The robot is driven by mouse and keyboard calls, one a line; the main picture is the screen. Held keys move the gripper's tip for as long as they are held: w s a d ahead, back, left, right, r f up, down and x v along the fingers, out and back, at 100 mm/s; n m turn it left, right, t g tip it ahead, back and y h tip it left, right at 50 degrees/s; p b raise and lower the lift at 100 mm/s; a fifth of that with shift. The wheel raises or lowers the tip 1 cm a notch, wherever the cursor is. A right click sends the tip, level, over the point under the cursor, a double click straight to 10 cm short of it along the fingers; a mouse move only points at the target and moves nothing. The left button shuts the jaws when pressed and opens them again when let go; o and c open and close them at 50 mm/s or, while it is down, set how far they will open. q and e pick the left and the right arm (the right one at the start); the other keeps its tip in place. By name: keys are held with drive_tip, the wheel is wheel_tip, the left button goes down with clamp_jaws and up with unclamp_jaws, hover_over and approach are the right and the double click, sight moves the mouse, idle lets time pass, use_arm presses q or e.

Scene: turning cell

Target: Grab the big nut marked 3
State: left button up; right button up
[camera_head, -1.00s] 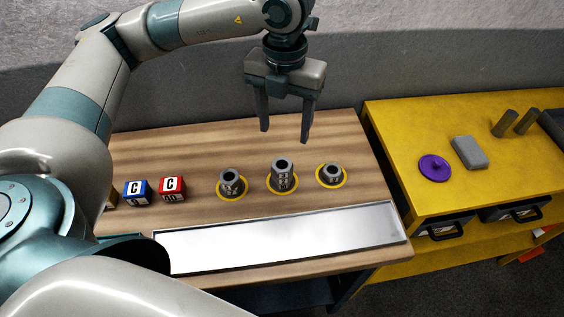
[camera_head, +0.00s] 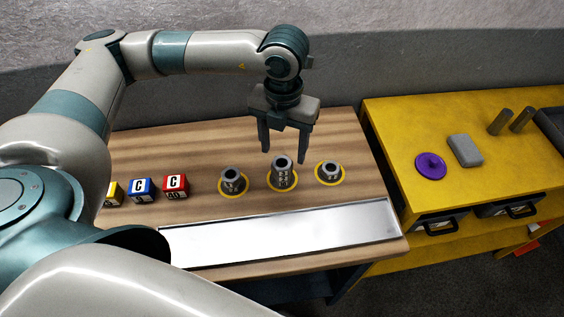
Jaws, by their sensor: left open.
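Three dark grey hollow nuts stand upright on yellow rings on the wooden table. The middle nut stack (camera_head: 282,178) is the tallest and bears several small white marks that look like a 3 among others; I cannot read them surely. The left nut (camera_head: 232,182) is shorter with a small white mark. The right nut (camera_head: 329,172) is the lowest. My left gripper (camera_head: 285,156) is open and empty, pointing down. In the picture its fingertips are just above the middle nut's top; I cannot tell the exact depth gap. My right gripper is out of view.
A long shiny metal tray (camera_head: 285,236) lies along the table's front. Blue (camera_head: 141,190), red (camera_head: 175,187) and yellow (camera_head: 113,194) lettered blocks sit at the left. A yellow cabinet (camera_head: 420,120) at right holds a purple disc (camera_head: 431,165) and a grey block (camera_head: 465,150).

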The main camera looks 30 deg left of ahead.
sight(281, 163)
use_arm(q)
drive_tip(key=shift+s+f+p, duration=0.2)
drive_tip(key=shift+f+p, duration=0.15)
wheel_tip(281, 163, down, 3)
drive_tip(key=shift+s+a+r+p, duration=0.1)
drive_tip(key=shift+p, duration=0.55)
drive_tip(key=shift+f, duration=0.4)
drive_tip(key=shift+c, duration=0.6)
drive_tip(key=c, duration=1.2)
drive_tip(key=shift+o, duration=0.2)
drive_tip(key=shift+r, duration=0.1)
